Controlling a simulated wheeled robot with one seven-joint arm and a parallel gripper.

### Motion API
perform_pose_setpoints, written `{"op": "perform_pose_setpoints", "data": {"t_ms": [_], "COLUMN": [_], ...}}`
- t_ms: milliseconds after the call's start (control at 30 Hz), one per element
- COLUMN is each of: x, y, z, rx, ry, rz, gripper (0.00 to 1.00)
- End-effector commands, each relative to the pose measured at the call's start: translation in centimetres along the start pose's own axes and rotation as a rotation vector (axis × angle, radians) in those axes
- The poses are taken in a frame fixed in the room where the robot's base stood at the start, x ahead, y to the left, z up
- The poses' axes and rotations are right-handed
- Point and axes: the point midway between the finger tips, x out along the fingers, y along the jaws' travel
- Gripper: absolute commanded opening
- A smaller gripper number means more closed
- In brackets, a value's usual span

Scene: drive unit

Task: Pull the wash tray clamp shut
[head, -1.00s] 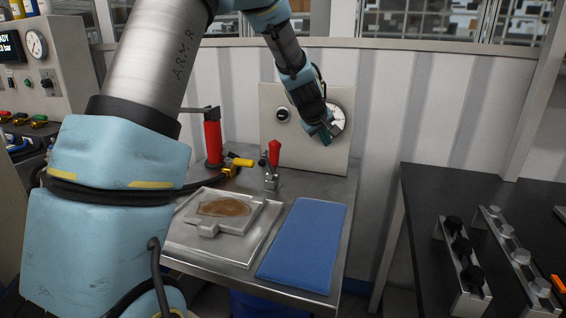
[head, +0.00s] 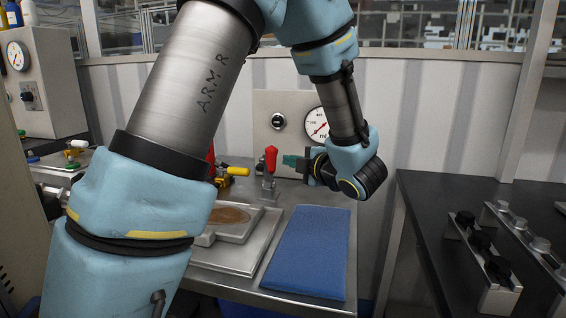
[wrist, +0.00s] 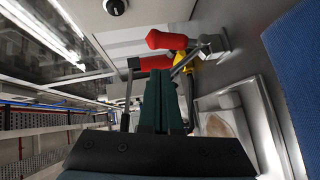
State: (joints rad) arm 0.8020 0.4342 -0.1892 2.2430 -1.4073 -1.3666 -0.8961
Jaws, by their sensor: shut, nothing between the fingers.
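The wash tray clamp (head: 269,187) stands at the back edge of the tray, its red handle (head: 271,157) upright. In the wrist view the red handle (wrist: 166,40) lies beyond my fingertips, joined to a metal bracket. My gripper (head: 291,161) is shut and empty, its green fingers pointing left at the handle from the right with a small gap. The fingers also show in the wrist view (wrist: 160,80). The wash tray (head: 240,262) holds a brown-stained plate and is partly hidden by my arm.
A blue mat (head: 308,252) lies right of the tray. A panel with a gauge (head: 316,123) stands behind. A red cylinder (wrist: 156,62) and a yellow-handled valve (head: 234,172) are left of the clamp. A black bench (head: 430,190) stands at right.

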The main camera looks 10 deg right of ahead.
Motion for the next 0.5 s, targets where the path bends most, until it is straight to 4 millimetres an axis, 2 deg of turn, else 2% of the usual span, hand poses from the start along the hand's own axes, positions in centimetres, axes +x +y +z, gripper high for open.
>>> {"op": "perform_pose_setpoints", "data": {"t_ms": [300,500], "x": [5.4,8.2], "y": [0.3,0.2], "z": [0.0,0.0], "rx": [0.002,0.001], "ry": [0.001,0.0], "rz": [-0.002,-0.002], "gripper": [0.0,0.0]}}
